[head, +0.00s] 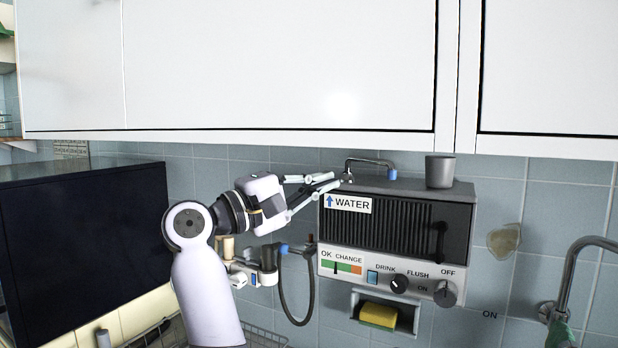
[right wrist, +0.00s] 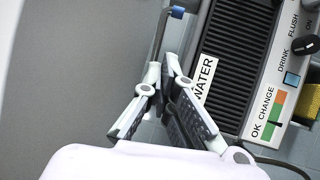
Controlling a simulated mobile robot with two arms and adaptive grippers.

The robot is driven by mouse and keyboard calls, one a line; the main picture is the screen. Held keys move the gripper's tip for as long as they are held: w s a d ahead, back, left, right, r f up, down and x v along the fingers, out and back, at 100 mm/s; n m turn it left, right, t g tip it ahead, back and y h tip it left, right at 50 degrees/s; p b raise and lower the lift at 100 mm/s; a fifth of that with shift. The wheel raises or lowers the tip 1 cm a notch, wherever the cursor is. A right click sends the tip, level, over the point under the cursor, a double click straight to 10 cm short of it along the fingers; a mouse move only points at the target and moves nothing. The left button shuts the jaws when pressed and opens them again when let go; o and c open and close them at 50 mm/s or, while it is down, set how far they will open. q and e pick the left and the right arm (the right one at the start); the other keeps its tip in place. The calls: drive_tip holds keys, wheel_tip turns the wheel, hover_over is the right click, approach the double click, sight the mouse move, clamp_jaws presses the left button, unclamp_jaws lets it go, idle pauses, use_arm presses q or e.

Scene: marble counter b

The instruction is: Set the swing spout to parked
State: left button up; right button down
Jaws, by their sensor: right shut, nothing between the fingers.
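The swing spout (head: 370,161) is a thin bent metal pipe on top of the wall-mounted water unit (head: 395,186). Its base is at the unit's left end, and its arm runs right to a blue tip. In the right wrist view the spout (right wrist: 161,35) shows beyond the fingers, with its blue tip at the top. My right gripper (head: 338,181) is shut and empty, its fingertips close beside the spout's base. I cannot tell whether they touch. It also shows in the right wrist view (right wrist: 161,68). My left gripper is not in view. No parked mark is readable.
A grey cup (head: 440,172) stands on the unit's right end. White cabinets (head: 280,65) hang close above. Knobs (head: 445,293) and a tray with a yellow sponge (head: 379,315) are below the grille. A dark hose (head: 309,290) hangs at left; a tap (head: 571,270) is at right.

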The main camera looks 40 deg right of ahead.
sight(370, 163)
drive_tip(key=d+p, duration=0.1)
drive_tip(key=d, duration=0.1)
drive_tip(key=d+r, duration=0.1)
drive_tip(key=d, duration=0.1)
drive_tip(key=d+p, duration=0.1)
drive_tip(key=d, duration=0.2)
drive_tip(key=shift+s+r+p, duration=0.2)
drive_tip(key=shift+r+p, duration=0.1)
drive_tip(key=shift+p, duration=0.05)
drive_tip(key=shift+d, duration=0.4)
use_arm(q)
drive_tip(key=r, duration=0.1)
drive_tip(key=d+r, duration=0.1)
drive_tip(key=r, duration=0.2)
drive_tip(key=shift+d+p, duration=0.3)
use_arm(e)
drive_tip(key=shift+d, duration=0.45)
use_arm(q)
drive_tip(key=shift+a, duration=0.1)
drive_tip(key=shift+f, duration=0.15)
